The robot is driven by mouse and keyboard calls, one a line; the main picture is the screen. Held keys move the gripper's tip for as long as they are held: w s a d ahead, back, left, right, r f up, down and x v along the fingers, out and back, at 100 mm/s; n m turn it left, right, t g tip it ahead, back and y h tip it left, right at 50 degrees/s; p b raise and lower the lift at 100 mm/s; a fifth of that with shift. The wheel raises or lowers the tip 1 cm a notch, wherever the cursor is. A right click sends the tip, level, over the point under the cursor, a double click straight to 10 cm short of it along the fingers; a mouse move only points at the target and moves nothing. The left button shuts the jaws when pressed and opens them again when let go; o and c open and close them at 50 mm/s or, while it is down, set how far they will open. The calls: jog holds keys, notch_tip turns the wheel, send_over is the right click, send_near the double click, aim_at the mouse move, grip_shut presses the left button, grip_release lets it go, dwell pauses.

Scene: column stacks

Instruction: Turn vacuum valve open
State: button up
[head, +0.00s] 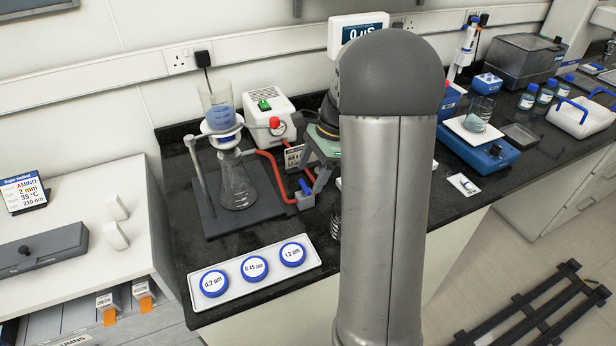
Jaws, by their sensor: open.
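A small blue valve (305,196) sits on the red tubing (272,172) on the black bench, to the right of the filter flask. My gripper (311,174) points down just above the valve, partly behind my arm, with its jaws apart and nothing visibly held. Whether a finger touches the valve is too small to tell. The valve's handle angle is not clear. The tubing runs from the glass filter flask (237,184), on its dark stand base, to the valve area. A white vacuum pump (268,103) with a green switch stands behind.
A white tray (228,297) with three blue-rimmed filter discs lies in front. A tall filter funnel (217,112) with blue liquid stands above the flask, close to my gripper's left. My large grey arm hides the middle bench. A blue balance (487,153) stands at right.

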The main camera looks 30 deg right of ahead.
aim_at(305, 190)
jog(key=shift+x, duration=1.3)
jog(key=c, duration=1)
